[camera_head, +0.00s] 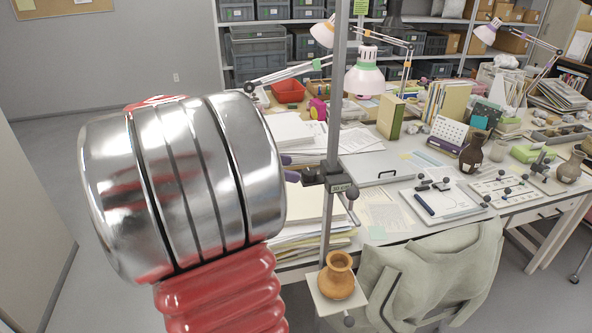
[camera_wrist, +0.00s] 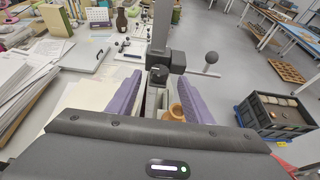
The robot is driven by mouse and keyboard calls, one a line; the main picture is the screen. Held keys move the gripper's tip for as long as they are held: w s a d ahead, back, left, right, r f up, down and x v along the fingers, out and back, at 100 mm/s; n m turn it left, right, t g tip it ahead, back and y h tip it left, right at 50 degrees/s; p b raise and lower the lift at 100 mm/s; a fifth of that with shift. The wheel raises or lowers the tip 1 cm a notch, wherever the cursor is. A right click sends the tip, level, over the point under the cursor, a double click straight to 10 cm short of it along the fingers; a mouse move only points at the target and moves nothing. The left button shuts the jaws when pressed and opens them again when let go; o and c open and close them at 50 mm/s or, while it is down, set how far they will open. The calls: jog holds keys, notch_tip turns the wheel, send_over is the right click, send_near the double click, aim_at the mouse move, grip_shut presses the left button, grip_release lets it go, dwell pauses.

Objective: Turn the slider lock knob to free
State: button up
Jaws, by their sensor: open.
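A dark slider block (camera_head: 322,180) with a small label sits on an upright grey post (camera_head: 338,110). Its ball-ended lock knob (camera_head: 351,192) sticks out on the right. The wrist view shows the block (camera_wrist: 165,66) and the knob (camera_wrist: 211,57), its grey ball on a thin stem. My gripper (camera_head: 290,168) is mostly hidden behind my arm; purple fingertips show left of the block. In the wrist view, its two purple fingers (camera_wrist: 160,84) are spread apart, with nothing clasped between them. The knob lies beyond and right of the right finger.
An orange pot (camera_head: 337,280) stands on a small plate (camera_head: 322,304) below the block. A draped chair (camera_head: 435,275) is right of it. The desk (camera_head: 385,160) behind carries papers, books and lamps.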

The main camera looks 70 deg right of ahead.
jog(key=v, duration=0.8)
jog(key=shift+w+a, duration=0.15)
jog(key=shift+w, duration=0.1)
jog(key=shift+r, duration=0.1)
jog(key=w+a+f+m+t+y, duration=0.1)
jog(key=w+a+f+m+t, duration=0.25)
jog(key=f, duration=0.65)
jog(key=w+a+f+m+t+y, duration=0.1)
jog(key=w+a+f+t, duration=0.15)
jog(key=a, duration=0.25)
jog(key=w+a+f+m+t+y, duration=0.1)
jog(key=w+a+f+m+t, duration=0.15)
jog(key=a, duration=0.25)
jog(key=a+r+t+y, duration=0.1)
jog(key=a+t, duration=0.3)
jog(key=a, duration=0.9)
jog(key=a+r+t+y, duration=0.2)
jog(key=a+t+y, duration=0.1)
jog(key=a, duration=1)
jog(key=shift+a+r+n+t, duration=0.2)
jog(key=shift+n+t, duration=0.2)
jog(key=shift+t, duration=0.35)
jog(key=shift+d, duration=0.1)
jog(key=shift+c, duration=0.3)
